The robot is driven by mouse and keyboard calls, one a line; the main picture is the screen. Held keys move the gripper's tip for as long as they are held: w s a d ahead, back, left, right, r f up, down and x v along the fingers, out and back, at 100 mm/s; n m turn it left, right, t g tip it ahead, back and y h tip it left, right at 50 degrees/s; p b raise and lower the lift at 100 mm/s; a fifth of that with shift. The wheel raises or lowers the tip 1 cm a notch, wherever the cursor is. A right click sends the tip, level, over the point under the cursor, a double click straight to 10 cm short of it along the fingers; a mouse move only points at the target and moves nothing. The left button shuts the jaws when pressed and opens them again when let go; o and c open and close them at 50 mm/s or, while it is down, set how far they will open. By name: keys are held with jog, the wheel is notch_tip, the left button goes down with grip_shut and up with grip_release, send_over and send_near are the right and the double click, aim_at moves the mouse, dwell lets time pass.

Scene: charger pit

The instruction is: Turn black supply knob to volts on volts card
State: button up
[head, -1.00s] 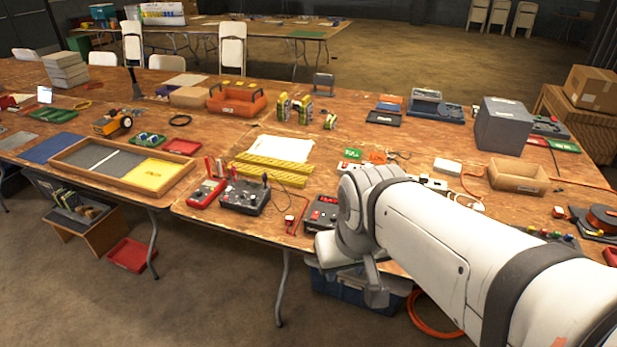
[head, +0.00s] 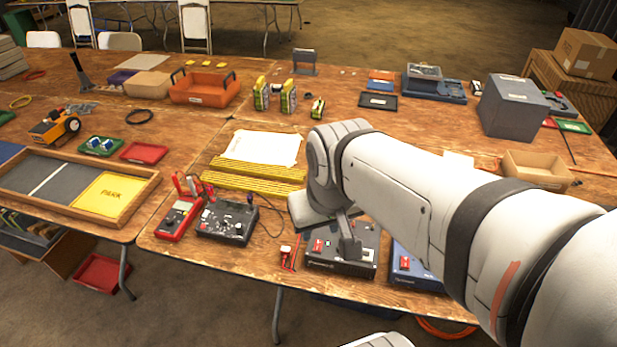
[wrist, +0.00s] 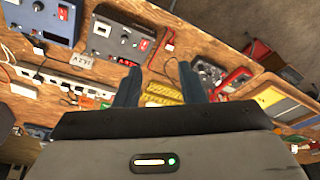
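A black supply box (head: 340,262) with a red switch stands near the table's front edge, partly covered by my arm in the head view. I cannot clearly make out the supply's knob. My gripper (wrist: 159,86) is open and empty. Its two dark fingers are apart, and the black box appears beyond their tips, with no contact visible.
A blue box (head: 412,268) stands right of the black supply. A dark meter unit (head: 227,220) and a red multimeter (head: 180,217) with leads stand left. A white power strip (wrist: 55,80) and cables lie nearby.

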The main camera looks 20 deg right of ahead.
jog(key=shift+o, duration=0.2)
jog(key=shift+s+a, duration=0.15)
jog(key=shift+a, duration=0.05)
jog(key=shift+o, duration=0.5)
jog(key=shift+f, duration=0.1)
jog(key=w+d+f+g+b, duration=0.1)
jog(key=w+d+f+b, duration=0.1)
jog(key=f, duration=0.4)
jog(key=w+d+f+m+g+b, duration=0.1)
jog(key=w+d+f+b, duration=0.1)
jog(key=w+d+f, duration=0.3)
jog(key=w+d+f+g+b, duration=0.1)
jog(key=w+d+f+b, duration=0.1)
jog(key=w+d+f, duration=0.2)
jog(key=shift+w+f+m+h+b, duration=0.15)
jog(key=shift+w+f, duration=0.2)
jog(key=shift+f, duration=0.4)
jog(key=shift+w+f+m+h+b, duration=0.1)
jog(key=shift+w+f, duration=0.3)
jog(key=shift+f, duration=0.3)
jog(key=shift+w+f+m+h+b, duration=0.15)
jog(key=shift+w+f, duration=0.2)
jog(key=shift+f, duration=0.4)
jog(key=f, duration=0.8)
jog(key=shift+d, duration=0.3)
jog(key=shift+c, duration=0.5)
grip_shut()
